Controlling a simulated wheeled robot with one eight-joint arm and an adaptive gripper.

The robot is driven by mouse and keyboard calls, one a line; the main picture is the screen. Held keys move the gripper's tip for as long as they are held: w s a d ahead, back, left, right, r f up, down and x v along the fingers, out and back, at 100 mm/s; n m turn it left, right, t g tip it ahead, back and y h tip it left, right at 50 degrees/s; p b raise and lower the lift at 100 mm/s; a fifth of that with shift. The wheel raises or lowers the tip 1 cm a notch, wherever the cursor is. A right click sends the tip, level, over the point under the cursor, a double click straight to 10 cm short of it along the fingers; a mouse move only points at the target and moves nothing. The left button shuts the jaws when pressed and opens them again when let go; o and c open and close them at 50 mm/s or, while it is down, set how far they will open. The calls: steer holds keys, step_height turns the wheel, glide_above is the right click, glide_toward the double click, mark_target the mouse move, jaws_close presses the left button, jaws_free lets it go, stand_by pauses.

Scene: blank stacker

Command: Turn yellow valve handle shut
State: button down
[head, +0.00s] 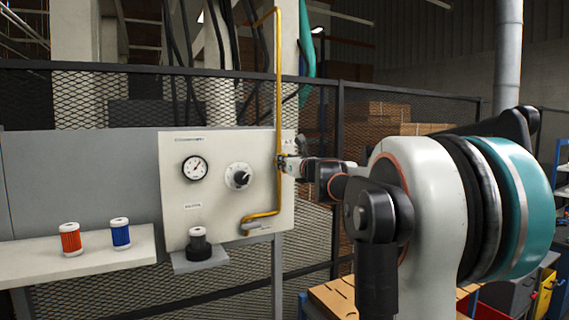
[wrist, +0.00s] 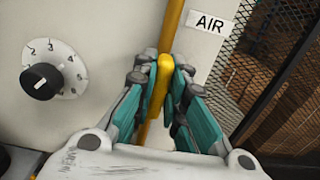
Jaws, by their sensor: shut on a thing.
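The yellow valve handle (wrist: 162,82) shows in the wrist view between the fingers of my gripper (wrist: 160,95), in front of a yellow pipe (wrist: 173,25). The gripper is shut on the handle, with a teal-padded finger on each side. The handle's long side runs roughly along the pipe in this view. In the head view my gripper (head: 283,163) reaches the right part of the white panel from the right, at the yellow pipe. The handle is too small and covered there to make out.
A red filter (head: 70,239) and a blue filter (head: 120,234) stand on the shelf at left. An AIR label (wrist: 210,22) and mesh fence are right of the pipe.

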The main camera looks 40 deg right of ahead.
steer(key=shift+n, duration=0.3)
steer(key=n+b, duration=0.1)
steer(key=n, duration=0.2)
steer(key=shift+a+n, duration=0.1)
steer(key=shift+n, duration=0.2)
steer(key=n+b, duration=0.1)
steer(key=n, duration=0.3)
steer(key=shift+a+f+n, duration=0.1)
steer(key=shift+f+n, duration=0.05)
steer(key=shift+n, duration=0.15)
steer(key=n, duration=0.4)
steer(key=shift+a+f+n+b, duration=0.1)
steer(key=shift+n+b, duration=0.2)
steer(key=shift+f+n, duration=0.15)
steer(key=shift+n, duration=2.05)
steer(key=shift+b, duration=0.3)
steer(key=c, duration=1.6)
jaws_free()
